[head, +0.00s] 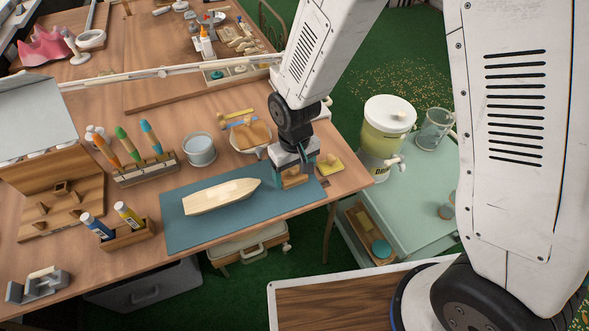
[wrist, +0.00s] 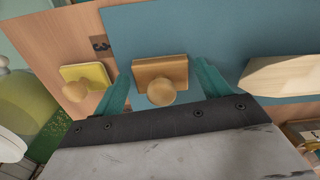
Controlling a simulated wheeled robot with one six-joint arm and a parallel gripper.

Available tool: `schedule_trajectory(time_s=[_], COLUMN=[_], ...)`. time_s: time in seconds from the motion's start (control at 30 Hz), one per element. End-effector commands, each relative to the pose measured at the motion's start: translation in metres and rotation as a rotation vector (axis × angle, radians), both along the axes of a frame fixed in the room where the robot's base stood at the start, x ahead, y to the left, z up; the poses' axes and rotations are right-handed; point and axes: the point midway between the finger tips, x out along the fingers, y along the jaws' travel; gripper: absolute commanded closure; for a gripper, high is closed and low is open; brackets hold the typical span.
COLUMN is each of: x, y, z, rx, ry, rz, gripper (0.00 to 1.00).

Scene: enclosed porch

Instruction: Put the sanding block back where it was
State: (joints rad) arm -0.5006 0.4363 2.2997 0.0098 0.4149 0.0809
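A brown wooden block with a round knob, which looks like the sanding block (wrist: 160,68), is at the right end of the blue mat (head: 185,236); it also shows in the head view (head: 294,181), partly hidden by my gripper (head: 296,165). In the wrist view my gripper (wrist: 163,75) has its teal fingers apart, one on each side of this block, with narrow gaps showing. A similar yellow block with a knob (wrist: 88,78) sits on the bare table just off the mat; it also shows in the head view (head: 329,164).
A pale wooden boat hull (head: 222,196) lies on the mat beside my gripper. A marker rack (head: 146,172), a glue-stick holder (head: 126,236), a blue-grey tub (head: 199,149) and a bowl (head: 250,136) stand around. A drinks dispenser (head: 386,132) stands on the green side table.

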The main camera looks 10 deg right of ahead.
Motion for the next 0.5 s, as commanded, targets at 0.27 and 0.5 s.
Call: schedule_trajectory(time_s=[0.27, 0.5], x=[0.000, 0.001], y=[0.000, 0.001], z=[0.000, 0.021], rx=[0.000, 0.002], ry=[0.000, -0.005], rz=[0.000, 0.000], gripper=[0.13, 0.13])
